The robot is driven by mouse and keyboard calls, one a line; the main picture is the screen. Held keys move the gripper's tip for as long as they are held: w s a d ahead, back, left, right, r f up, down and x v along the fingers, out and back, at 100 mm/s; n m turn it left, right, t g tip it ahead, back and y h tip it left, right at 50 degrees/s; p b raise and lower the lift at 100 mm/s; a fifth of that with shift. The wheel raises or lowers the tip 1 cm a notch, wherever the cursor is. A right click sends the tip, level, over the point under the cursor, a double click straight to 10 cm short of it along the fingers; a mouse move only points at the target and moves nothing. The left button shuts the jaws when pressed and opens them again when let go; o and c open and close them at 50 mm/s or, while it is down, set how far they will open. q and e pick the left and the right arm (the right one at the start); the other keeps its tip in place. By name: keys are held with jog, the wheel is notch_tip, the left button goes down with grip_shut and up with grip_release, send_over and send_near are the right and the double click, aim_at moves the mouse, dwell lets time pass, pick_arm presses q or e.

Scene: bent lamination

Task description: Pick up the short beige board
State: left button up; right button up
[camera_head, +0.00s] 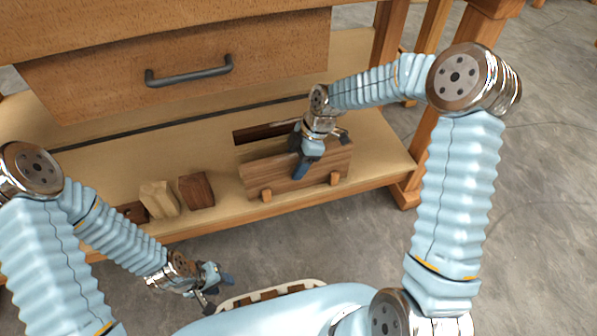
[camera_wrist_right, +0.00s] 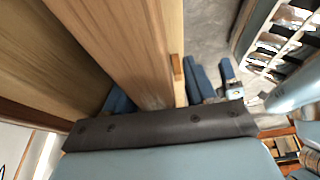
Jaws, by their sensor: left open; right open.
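A short beige wooden piece (camera_head: 159,199) stands on the lower shelf of the workbench, left of centre. My right gripper (camera_head: 319,150) is open at a brown board (camera_head: 268,172) further right on that shelf. Its fingers appear to be on either side of the board, without closing on it. In the right wrist view the board (camera_wrist_right: 135,45) runs up between the blue fingers (camera_wrist_right: 160,95); contact cannot be told. My left gripper (camera_head: 219,293) is open and empty, low in front of the shelf, apart from the beige piece.
A dark brown block (camera_head: 197,190) stands just right of the beige piece, with a darker piece (camera_head: 133,212) on its left. A drawer (camera_head: 200,50) overhangs the shelf (camera_head: 225,205). A white-rimmed tray (camera_head: 310,284) with brown pieces is at the bottom.

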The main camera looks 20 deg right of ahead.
grip_shut()
jog(key=shift+r, duration=0.2)
dwell(0.4)
